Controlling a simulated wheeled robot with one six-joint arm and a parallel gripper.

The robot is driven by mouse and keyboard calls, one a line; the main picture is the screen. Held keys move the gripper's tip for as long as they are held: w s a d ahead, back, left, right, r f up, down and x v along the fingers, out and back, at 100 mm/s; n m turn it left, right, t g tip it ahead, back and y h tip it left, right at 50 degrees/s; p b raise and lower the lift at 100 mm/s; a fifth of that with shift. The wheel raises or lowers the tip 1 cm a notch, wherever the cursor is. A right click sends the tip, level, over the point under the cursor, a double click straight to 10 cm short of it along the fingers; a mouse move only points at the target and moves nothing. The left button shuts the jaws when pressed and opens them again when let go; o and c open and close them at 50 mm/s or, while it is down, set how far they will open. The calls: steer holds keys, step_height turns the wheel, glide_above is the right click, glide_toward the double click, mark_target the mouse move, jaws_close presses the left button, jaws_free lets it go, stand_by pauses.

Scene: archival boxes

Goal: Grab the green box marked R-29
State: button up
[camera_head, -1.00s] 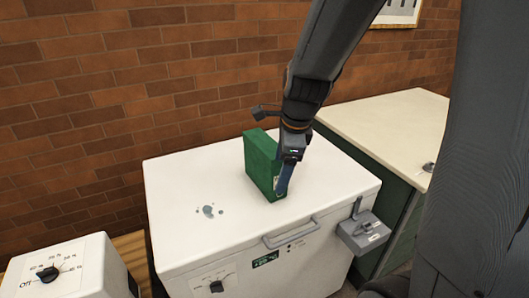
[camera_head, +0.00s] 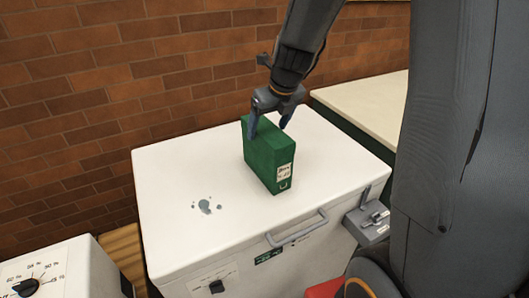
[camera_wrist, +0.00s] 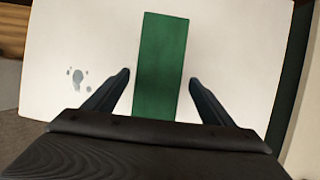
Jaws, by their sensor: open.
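The green box (camera_head: 268,160) stands upright on the white lid of a chest-like unit. A pale label (camera_head: 285,172) with dark marks is on its narrow front face, too small to read for certain. My gripper (camera_head: 270,130) is open above the far part of the box, one finger on each side of it. In the wrist view the top of the green box (camera_wrist: 160,65) runs lengthwise between the two spread fingers of my gripper (camera_wrist: 160,82). Gaps of white lid show on both sides, so neither finger appears to touch it.
The white unit (camera_head: 180,185) has a front handle (camera_head: 298,230), a grey latch (camera_head: 367,220) and grey spots (camera_head: 205,206) on its lid. A brick wall (camera_head: 120,80) stands behind. A cream-topped counter (camera_head: 370,100) is at right, another white unit (camera_head: 45,270) at lower left.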

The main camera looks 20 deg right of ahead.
steer(key=x, duration=0.5)
steer(key=shift+w+a+f, duration=0.1)
steer(key=shift+a+f, duration=0.1)
steer(key=shift+f, duration=0.05)
steer(key=shift+f, duration=0.25)
stand_by(0.5)
steer(key=c, duration=1.4)
steer(key=shift+c, duration=1.4)
steer(key=shift+r, duration=0.1)
